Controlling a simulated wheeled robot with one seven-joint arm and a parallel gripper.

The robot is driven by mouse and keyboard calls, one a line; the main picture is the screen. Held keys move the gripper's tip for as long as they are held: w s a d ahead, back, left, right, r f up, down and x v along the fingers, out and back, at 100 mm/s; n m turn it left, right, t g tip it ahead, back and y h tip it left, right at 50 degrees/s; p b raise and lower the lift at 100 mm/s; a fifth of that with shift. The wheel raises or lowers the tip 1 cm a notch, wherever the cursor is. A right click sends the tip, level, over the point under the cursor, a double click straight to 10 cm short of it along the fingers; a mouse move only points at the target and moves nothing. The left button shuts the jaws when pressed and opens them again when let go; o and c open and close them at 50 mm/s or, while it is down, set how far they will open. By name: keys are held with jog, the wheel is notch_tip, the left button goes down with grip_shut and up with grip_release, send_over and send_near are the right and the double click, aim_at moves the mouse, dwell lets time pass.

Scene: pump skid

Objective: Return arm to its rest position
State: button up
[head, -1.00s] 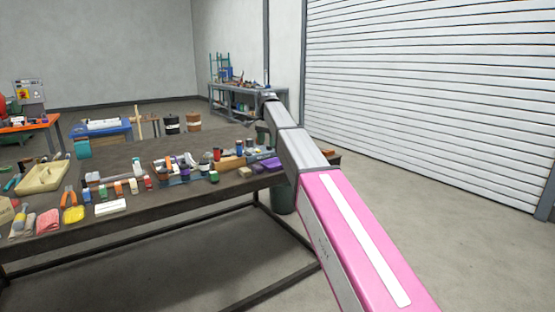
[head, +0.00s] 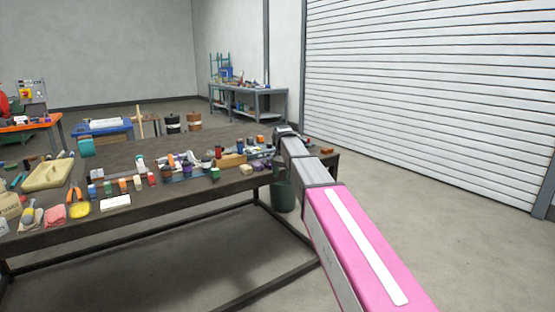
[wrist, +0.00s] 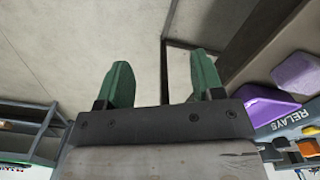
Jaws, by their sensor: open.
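My gripper shows in the wrist view (wrist: 162,84), with two green fingers spread apart and nothing between them. Bare floor and a dark table edge lie behind the fingers. In the head view my pink and grey arm reaches forward past the right end of the dark workbench (head: 150,216). The gripper itself is too small or hidden to make out there.
The workbench holds many small parts, a beige tray (head: 48,174) and a white block (head: 116,202). In the wrist view a purple block (wrist: 298,78) lies close at right. Floor at right is clear.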

jog(key=s+d+f+n, duration=0.2)
jog(key=s+d+f, duration=0.3)
jog(key=s+f, duration=0.4)
jog(key=s+d+f+n, duration=0.2)
jog(key=s+d+f, duration=0.4)
jog(key=s+f, duration=0.3)
jog(key=s+d+f+n, duration=0.2)
jog(key=s+d+f, duration=0.3)
jog(key=s+f, duration=0.4)
jog(key=shift+s+d+f, duration=0.2)
jog(key=shift+s+d, duration=0.2)
jog(key=shift+s, duration=0.6)
